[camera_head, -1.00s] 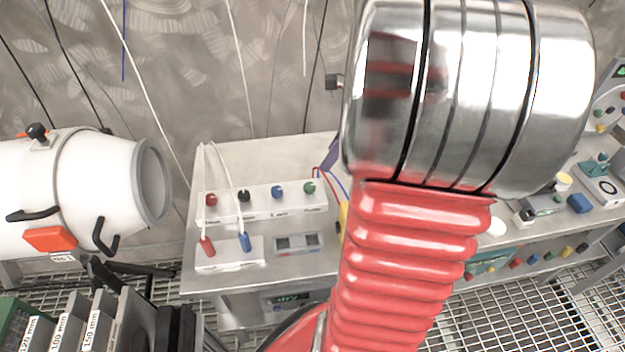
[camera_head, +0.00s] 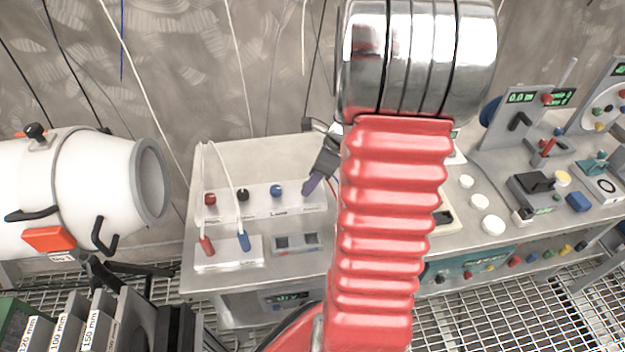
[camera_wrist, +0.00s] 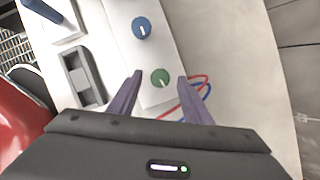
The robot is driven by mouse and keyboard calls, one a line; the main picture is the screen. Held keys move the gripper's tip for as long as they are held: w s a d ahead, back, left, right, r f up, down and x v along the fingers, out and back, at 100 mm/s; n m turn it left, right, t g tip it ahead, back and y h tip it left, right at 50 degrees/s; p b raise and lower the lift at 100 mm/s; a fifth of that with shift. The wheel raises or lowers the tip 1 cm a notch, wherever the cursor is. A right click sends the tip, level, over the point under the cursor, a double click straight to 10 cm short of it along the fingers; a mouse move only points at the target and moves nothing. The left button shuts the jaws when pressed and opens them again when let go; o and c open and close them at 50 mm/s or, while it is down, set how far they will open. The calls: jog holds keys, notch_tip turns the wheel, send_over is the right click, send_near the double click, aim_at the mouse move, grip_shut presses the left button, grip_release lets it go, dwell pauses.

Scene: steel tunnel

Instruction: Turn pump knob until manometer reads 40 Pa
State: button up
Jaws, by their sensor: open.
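A white box (camera_head: 225,214) on the bench carries a row of coloured knobs. A red knob (camera_head: 210,199), a black knob (camera_head: 243,195) and a blue knob (camera_head: 277,190) show in the head view. A green knob (camera_wrist: 160,79) shows in the wrist view, with the blue knob (camera_wrist: 142,29) above it; my gripper hides the green knob in the head view. My gripper (camera_head: 309,190) is open and empty. Its purple fingers (camera_wrist: 160,73) stand either side of the green knob; I cannot tell whether they touch it. I cannot tell which knob is the pump's, nor identify a manometer.
Red and blue cables (camera_wrist: 200,88) lie beside the green knob. Panels with green displays (camera_head: 521,97) stand right. My red arm hides the middle bench.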

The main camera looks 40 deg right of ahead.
jog(key=shift+w+a+f, duration=0.1)
jog(key=shift+w+f, duration=0.1)
jog(key=shift+f, duration=0.35)
jog(key=shift+c, duration=0.6)
jog(key=c, duration=0.9)
